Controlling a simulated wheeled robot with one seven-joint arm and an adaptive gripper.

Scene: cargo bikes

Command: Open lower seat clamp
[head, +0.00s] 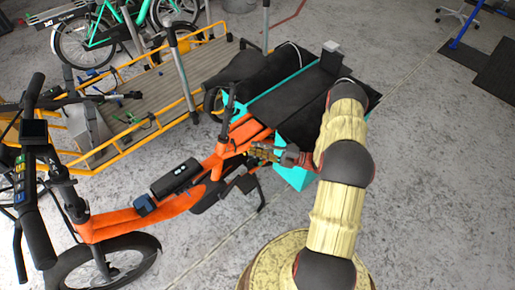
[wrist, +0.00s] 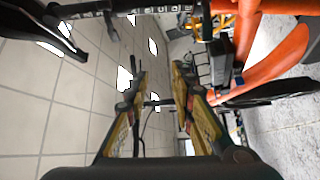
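The orange cargo bike (head: 215,168) stands in front of me, its dark saddle (head: 222,72) above the frame. A dark upright post (head: 229,104) runs from below the saddle to the orange frame. I cannot make out the lower seat clamp itself at this size. My gripper (head: 255,153) is beside the frame behind that post, near the teal box. In the wrist view my gripper (wrist: 160,82) is open, with a gap between its two yellow-sided fingers and nothing held. A dark bar with light marks (wrist: 120,8) crosses the top of that view, beyond the fingers.
A teal box (head: 293,175) and black bags (head: 295,85) sit on the bike's rear, close to my arm. A yellow-framed cargo bike (head: 150,85) stands behind. A black battery (head: 175,179) lies along the frame. The floor (head: 440,190) at right is clear.

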